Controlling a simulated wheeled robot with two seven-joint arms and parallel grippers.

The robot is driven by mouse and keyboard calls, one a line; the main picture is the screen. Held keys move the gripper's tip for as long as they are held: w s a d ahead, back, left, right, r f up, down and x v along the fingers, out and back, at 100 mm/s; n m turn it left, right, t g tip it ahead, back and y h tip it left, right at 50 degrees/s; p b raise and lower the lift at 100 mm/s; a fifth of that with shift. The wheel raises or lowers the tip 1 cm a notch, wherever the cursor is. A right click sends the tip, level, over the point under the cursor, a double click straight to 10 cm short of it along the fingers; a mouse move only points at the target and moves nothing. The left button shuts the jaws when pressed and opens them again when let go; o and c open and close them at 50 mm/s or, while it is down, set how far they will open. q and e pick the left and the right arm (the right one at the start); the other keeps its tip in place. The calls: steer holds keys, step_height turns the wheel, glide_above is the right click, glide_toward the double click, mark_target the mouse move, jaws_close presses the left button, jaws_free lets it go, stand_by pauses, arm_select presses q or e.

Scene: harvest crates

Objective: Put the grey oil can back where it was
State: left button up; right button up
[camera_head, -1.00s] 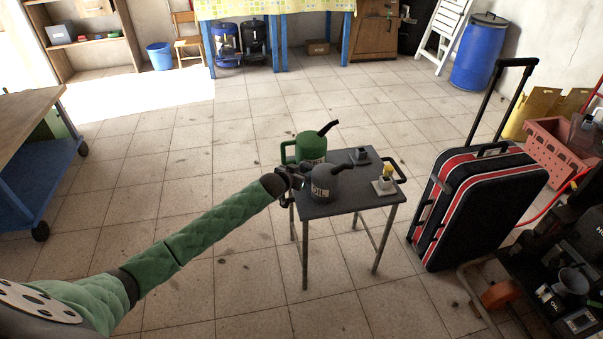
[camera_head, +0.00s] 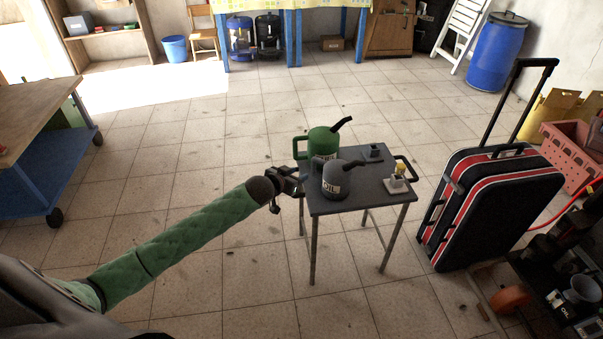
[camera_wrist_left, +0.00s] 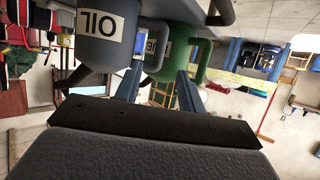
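The grey oil can (camera_head: 335,184) stands upright on a small dark table (camera_head: 330,207), in front of the green can (camera_head: 322,143). Its OIL label faces the front in the head view. My left gripper (camera_head: 301,181) is just left of the grey can, at the table's left edge. In the left wrist view its two fingers are apart with nothing clamped between them. The grey can (camera_wrist_left: 108,45) shows upside down there, ahead and to the left, with the green can (camera_wrist_left: 188,60) behind it. My right gripper is out of view.
On the table's right side are a small dark item (camera_head: 373,151) and a pale item with a yellow part (camera_head: 398,183). A black and red suitcase (camera_head: 490,205) stands close on the right. A wooden-topped cart (camera_head: 45,125) is at left. Floor between is clear.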

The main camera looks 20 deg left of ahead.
arm_select(q)
steer(key=shift+s+r, duration=0.1)
steer(key=shift+s, duration=0.25)
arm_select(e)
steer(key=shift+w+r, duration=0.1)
arm_select(q)
steer(key=s+d+f+g, duration=0.2)
steer(key=s+d+f, duration=0.5)
steer(key=s+f, duration=0.3)
steer(key=s+d+f+g, duration=0.2)
steer(key=s+d+f, duration=0.65)
steer(key=f, duration=0.25)
steer(key=s+d+f+g, duration=0.1)
steer(key=s+d+f, duration=0.2)
steer(key=s, duration=0.4)
steer(key=s+d+f+g+h, duration=0.1)
steer(key=s+d+f, duration=0.2)
steer(key=s+d, duration=0.2)
steer(key=s+d+f, duration=0.3)
steer(key=s+d, duration=0.2)
steer(key=s, duration=0.6)
steer(key=shift+g, duration=0.4)
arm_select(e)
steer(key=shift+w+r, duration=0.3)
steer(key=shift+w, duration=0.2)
arm_select(q)
steer(key=shift+f, duration=0.1)
